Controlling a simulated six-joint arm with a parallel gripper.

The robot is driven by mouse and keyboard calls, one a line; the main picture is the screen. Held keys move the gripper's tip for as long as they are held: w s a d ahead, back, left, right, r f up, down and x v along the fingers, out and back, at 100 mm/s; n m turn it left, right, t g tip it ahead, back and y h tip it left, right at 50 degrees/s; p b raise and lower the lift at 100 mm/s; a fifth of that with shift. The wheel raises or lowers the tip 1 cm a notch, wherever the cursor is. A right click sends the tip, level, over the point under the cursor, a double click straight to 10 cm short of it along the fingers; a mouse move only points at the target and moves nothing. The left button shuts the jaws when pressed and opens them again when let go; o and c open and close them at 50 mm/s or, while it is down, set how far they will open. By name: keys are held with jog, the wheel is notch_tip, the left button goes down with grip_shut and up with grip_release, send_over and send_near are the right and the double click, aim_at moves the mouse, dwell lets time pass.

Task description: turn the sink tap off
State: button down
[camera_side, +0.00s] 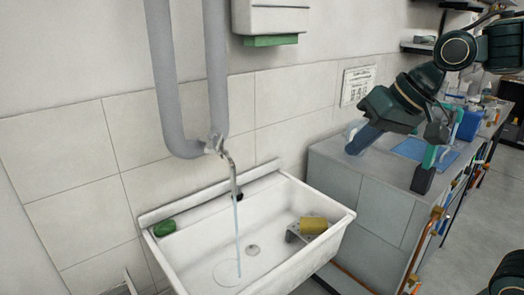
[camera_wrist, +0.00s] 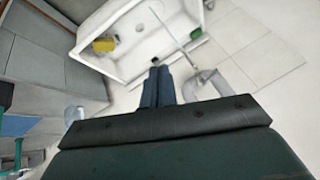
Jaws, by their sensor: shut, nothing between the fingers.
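The sink tap (camera_side: 231,165) sits on the wall at the end of grey pipes, above the white sink (camera_side: 160,262). A thin water stream (camera_side: 238,230) runs from its spout into the basin. The stream also shows in the wrist view, with the tap (camera_wrist: 193,76) just right of my fingers. The tap's handle is too small to make out clearly. My gripper (camera_side: 356,147) is at the right in the side view, above the grey bench and clearly apart from the tap. Its blue fingers (camera_wrist: 158,72) are together and empty, pointing toward the sink in the wrist view.
A yellow sponge (camera_side: 314,225) lies on a rack at the sink's right. A green item (camera_side: 165,228) lies on its left rim. A dispenser (camera_side: 271,18) hangs on the wall above. The bench (camera_side: 365,205) holds a blue mat (camera_side: 408,148). Space between gripper and tap looks clear.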

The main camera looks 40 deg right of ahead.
aim_at(215, 143)
jog(key=w+a+m+y, duration=0.2)
jog(key=w+m+y, duration=0.2)
jog(key=w, duration=1.5)
jog(key=shift+r+m, duration=0.35)
jog(key=shift+m, duration=0.55)
jog(key=shift+f, duration=0.1)
jog(key=w+a+f, duration=0.6)
jog(key=w+a, duration=0.2)
jog(key=shift+f, duration=0.3)
